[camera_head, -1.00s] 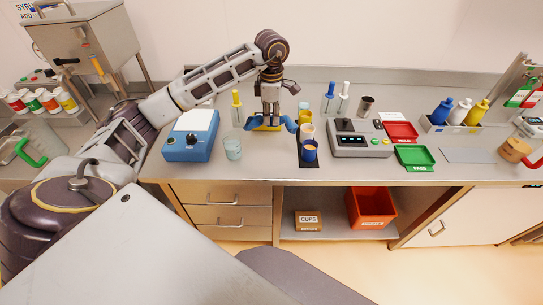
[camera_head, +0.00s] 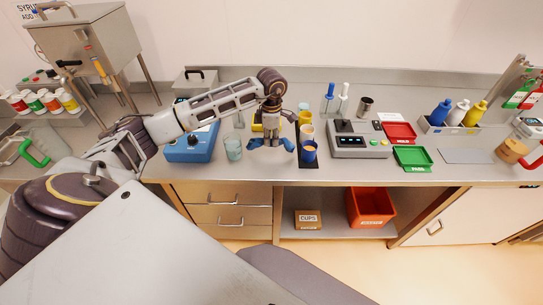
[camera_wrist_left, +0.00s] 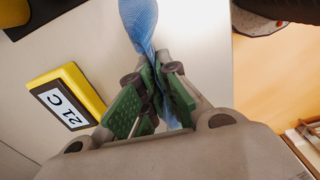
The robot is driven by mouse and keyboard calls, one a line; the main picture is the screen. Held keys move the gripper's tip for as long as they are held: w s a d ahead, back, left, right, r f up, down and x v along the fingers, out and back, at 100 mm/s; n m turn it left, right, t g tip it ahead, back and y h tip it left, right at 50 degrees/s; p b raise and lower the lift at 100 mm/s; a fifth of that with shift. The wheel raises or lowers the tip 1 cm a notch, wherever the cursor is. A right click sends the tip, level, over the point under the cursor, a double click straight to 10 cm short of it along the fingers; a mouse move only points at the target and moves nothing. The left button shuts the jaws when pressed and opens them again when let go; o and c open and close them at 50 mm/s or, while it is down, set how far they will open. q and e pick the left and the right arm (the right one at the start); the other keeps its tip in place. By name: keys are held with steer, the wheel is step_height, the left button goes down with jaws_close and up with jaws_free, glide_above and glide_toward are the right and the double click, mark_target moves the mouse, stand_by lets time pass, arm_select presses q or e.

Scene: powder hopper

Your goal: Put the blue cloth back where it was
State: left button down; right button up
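My left gripper (camera_head: 271,144) is over the counter near its front edge, left of the row of cups. It is shut on the blue cloth (camera_head: 288,145), which shows on both sides of the fingers. In the left wrist view the blue cloth (camera_wrist_left: 140,22) is pinched between the green finger pads of the gripper (camera_wrist_left: 156,88) and extends past the tips. I cannot tell whether the cloth touches the counter. My right gripper is not in view.
A yellow block reading 21 C (camera_wrist_left: 66,97) is beside the gripper. A clear beaker (camera_head: 233,148) and a blue device (camera_head: 187,148) stand to the left. Cups on a black strip (camera_head: 308,164) and a grey scale (camera_head: 357,140) are to the right.

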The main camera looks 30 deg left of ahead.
arm_select(q)
steer(key=shift+f, duration=0.15)
steer(key=c, duration=0.9)
jaws_free()
steer(key=shift+r, duration=6)
steer(key=shift+d, duration=0.1)
